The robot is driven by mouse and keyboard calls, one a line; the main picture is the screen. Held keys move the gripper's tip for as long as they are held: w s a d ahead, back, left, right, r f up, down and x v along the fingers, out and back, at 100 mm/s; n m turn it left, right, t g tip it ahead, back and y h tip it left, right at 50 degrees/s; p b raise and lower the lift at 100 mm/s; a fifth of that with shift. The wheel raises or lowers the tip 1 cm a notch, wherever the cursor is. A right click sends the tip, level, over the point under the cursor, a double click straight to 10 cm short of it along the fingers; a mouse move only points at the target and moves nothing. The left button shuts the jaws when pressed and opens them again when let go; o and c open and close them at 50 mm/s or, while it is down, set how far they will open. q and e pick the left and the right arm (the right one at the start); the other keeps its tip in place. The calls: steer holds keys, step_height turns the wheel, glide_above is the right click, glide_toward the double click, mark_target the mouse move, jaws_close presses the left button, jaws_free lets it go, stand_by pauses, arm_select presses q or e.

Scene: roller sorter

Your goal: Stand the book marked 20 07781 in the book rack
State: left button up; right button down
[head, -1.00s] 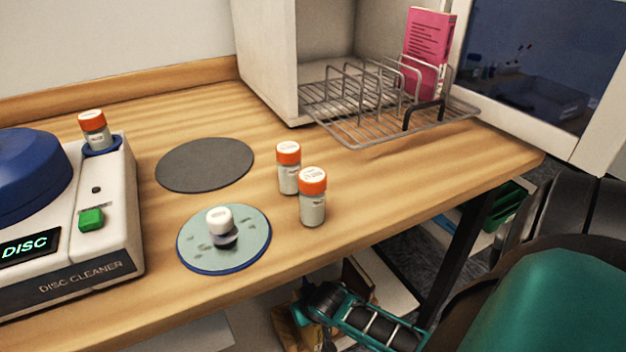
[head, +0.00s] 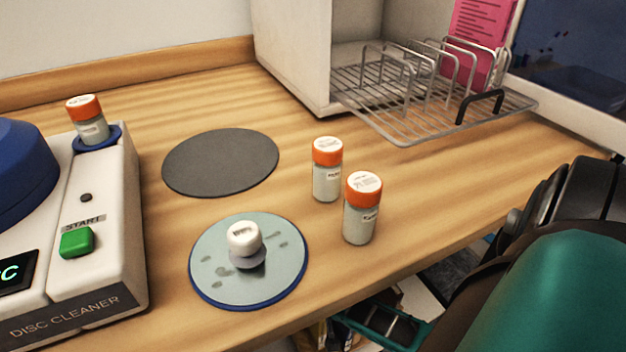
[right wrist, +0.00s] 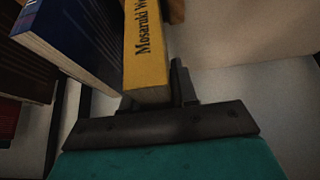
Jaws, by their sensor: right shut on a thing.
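The book rack (head: 405,135) is a wire rack on the right back of the table, with upright dividers and a dark handle. A pink book (head: 482,35) stands in it, at its far right. In the right wrist view my right gripper (right wrist: 158,88) is shut on a yellow book (right wrist: 146,60) whose spine reads "Mosaruki We…". No 20 07781 mark is legible. My right arm reaches below the table's front edge, and its gripper is hidden in the head view. My left gripper is not in view.
Blue (right wrist: 75,40) and dark red books stand left of the yellow one. On the table are a disc cleaner (head: 95,240), a disc (head: 215,285) with a white knob, a grey round mat (head: 220,162) and orange-capped bottles (head: 327,170). A white cabinet (head: 300,60) stands behind the rack.

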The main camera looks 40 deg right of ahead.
arm_select(q)
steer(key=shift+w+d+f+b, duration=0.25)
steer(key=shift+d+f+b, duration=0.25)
steer(key=shift+b, duration=0.55)
arm_select(e)
steer(key=shift+f, duration=2.25)
steer(key=c, duration=0.9)
jaws_free()
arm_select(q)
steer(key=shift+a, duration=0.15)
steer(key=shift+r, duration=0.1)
